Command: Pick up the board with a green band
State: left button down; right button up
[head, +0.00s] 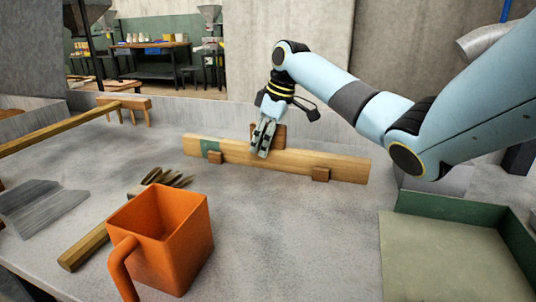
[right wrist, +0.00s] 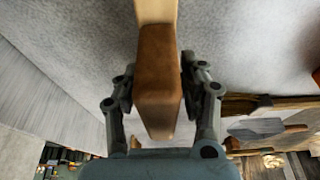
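The long wooden board with a green band (head: 240,155) stands on edge in the middle of the worktop in the head view. The band is near its left end. Small wooden blocks sit at its front, and a darker brown block handle (head: 280,134) rises from its top. My right gripper (head: 263,140) is at this handle, fingers pointing down. In the right wrist view the handle (right wrist: 159,75) lies between the two fingers (right wrist: 158,88), which look closed against its sides. The board still appears to rest on the worktop. My left gripper is not in view.
An orange mug-like container (head: 170,240) stands front left, by a brush (head: 90,245). A green-walled tray (head: 440,255) is at right.

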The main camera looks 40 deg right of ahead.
grip_shut()
dwell(0.3)
